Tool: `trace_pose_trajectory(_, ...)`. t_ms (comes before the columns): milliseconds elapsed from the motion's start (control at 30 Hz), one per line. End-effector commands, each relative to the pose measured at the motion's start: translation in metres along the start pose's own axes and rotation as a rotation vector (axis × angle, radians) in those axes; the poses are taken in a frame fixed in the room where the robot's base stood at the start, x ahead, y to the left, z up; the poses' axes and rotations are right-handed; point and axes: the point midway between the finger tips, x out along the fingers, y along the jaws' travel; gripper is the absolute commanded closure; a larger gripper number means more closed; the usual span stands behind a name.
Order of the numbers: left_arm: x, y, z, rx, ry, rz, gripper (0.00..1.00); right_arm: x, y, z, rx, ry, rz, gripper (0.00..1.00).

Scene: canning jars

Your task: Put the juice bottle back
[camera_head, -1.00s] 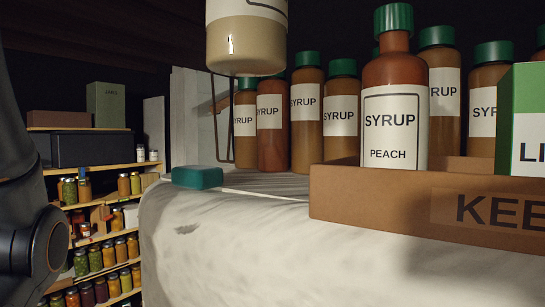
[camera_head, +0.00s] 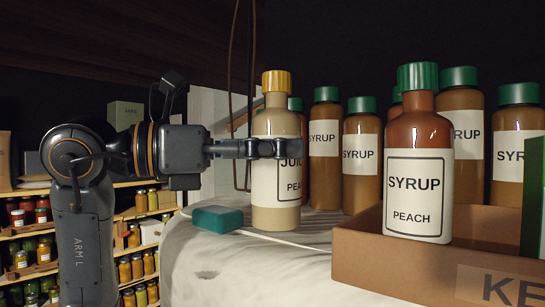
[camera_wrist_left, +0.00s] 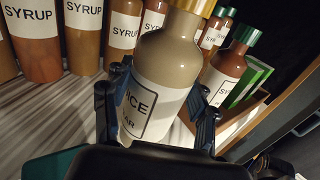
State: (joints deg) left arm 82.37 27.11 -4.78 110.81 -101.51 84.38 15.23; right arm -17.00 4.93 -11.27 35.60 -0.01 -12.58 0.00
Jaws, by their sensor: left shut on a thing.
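The juice bottle (camera_head: 276,215) is beige with a yellow cap and a white label; it stands upright in the head view. My left gripper (camera_head: 268,148) reaches in from the left and is shut on its upper body. In the left wrist view the bottle (camera_wrist_left: 160,70) sits between the two dark fingers (camera_wrist_left: 155,112). Its base is at the white cloth-like surface (camera_head: 300,262) in the head view; I cannot tell whether it touches. My right gripper is not in view.
A teal block (camera_head: 217,218) lies left of the bottle. Several green-capped syrup bottles (camera_head: 360,190) stand close behind. A cardboard box (camera_head: 385,270) on the right holds a peach syrup bottle (camera_head: 418,195) and a green carton (camera_head: 535,195). Jar shelves (camera_head: 140,215) are at the back left.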

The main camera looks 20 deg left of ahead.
Motion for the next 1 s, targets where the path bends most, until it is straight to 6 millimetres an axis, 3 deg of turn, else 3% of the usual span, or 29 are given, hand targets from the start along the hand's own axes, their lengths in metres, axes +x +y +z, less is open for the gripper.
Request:
trace_pose_trajectory(200, 0.0, 0.0, -0.017, -0.001, -0.001, 0.0, 0.84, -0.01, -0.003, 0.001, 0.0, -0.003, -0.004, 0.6)
trace_pose_trajectory(567, 0.0, 0.0, -0.021, 0.0, -0.001, 0.001, 0.84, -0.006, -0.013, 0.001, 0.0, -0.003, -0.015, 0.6)
trace_pose_trajectory(600, 0.0, 0.0, -0.022, -0.001, 0.0, 0.001, 0.4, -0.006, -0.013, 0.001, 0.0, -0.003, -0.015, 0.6)
trace_pose_trajectory(700, 0.0, 0.0, -0.021, -0.001, 0.0, 0.001, 0.2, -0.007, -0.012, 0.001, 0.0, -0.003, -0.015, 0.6)
trace_pose_trajectory(1000, 0.0, 0.0, -0.021, -0.001, 0.0, 0.0, 0.19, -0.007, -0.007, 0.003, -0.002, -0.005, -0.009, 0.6)
